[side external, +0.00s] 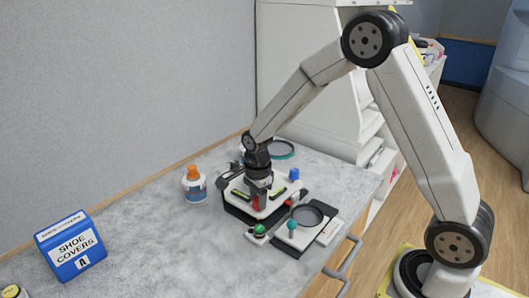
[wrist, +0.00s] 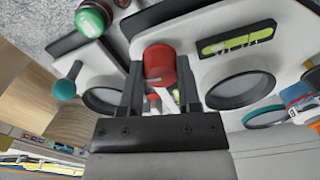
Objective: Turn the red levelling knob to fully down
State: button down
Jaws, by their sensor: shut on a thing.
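The red levelling knob (wrist: 159,66) sits between the two dark fingers of my gripper (wrist: 160,85) in the wrist view, with a white pointer mark below its cap. My gripper is shut on it. In the side external view my gripper (side external: 261,192) points down over the white levelling device (side external: 275,207), and only a little of the red knob (side external: 259,204) shows beside the fingers. A yellow-green bubble level (wrist: 238,41) lies on the device to the right of the knob in the wrist view. The knob's exact turn is hard to read.
A green knob (side external: 260,229), a teal knob (side external: 292,225) and a round dark-rimmed dish (side external: 307,215) are close in front. A blue knob (side external: 294,174) stands behind.

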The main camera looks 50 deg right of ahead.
jog(key=shift+s, duration=0.1)
jog(key=shift+c, duration=1.5)
grip_release()
jog(key=shift+r, duration=0.1)
jog(key=shift+r, duration=3.8)
jog(key=s+a+f+n+t, duration=0.1)
jog(key=s+n, duration=0.6)
jog(key=n, duration=0.3)
jog(key=s+a+f+n+t, duration=0.1)
jog(key=s+f+n, duration=0.1)
jog(key=s+n, duration=0.5)
jog(key=n, duration=0.3)
jog(key=shift+s+a+n+t, duration=0.25)
jog(key=shift+s+n+t, duration=0.05)
jog(key=shift+s+n, duration=0.1)
